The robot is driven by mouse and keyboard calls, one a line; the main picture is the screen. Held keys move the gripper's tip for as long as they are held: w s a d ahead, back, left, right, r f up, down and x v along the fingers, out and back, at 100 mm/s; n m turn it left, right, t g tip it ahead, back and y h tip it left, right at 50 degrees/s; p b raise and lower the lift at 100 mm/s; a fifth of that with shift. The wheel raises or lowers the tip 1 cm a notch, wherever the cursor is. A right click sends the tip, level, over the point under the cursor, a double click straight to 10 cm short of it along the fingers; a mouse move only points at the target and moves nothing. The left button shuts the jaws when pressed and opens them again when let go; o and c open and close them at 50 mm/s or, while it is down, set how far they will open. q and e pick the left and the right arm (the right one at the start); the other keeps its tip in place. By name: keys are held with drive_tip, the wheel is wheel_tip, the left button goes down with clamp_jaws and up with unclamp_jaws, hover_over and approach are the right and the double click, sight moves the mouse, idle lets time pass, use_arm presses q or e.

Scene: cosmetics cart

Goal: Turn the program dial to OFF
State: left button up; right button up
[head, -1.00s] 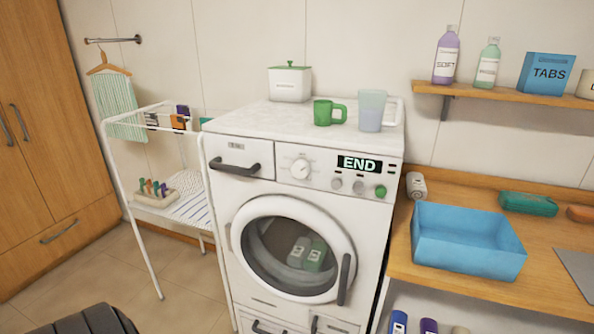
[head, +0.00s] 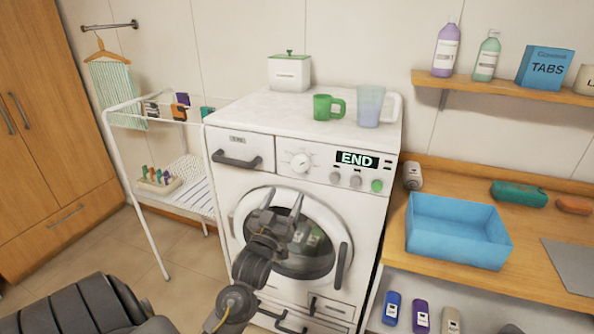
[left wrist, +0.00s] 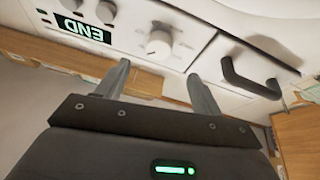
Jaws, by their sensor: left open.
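The program dial (head: 301,161) is a round white knob on the washing machine's front panel, left of the display (head: 360,159) that reads END. In the left wrist view the dial (left wrist: 159,44) shows beyond the fingers, apart from them. Its setting is too small to read. My left gripper (head: 283,203) is open and empty, in front of the round door and below the dial. The fingers of my left gripper (left wrist: 159,82) point toward the panel in the left wrist view. My right gripper is not in view.
The detergent drawer handle (head: 237,161) sticks out left of the dial. Small knobs and a green button (head: 376,186) sit below the display. A green mug (head: 328,107) and a clear jug (head: 372,105) stand on top. A blue bin (head: 457,232) is on the counter at right.

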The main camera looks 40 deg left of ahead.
sight(299, 168)
use_arm(q)
drive_tip(key=p+x, duration=0.3)
drive_tip(key=x, duration=0.5)
drive_tip(key=shift+w+r, duration=0.15)
drive_tip(key=shift+w, duration=0.15)
drive_tip(key=shift+w+a+r, duration=0.15)
drive_tip(key=shift+w+a, duration=0.05)
drive_tip(key=shift+w, duration=0.3)
drive_tip(key=c, duration=1)
drive_tip(key=shift+n, duration=0.4)
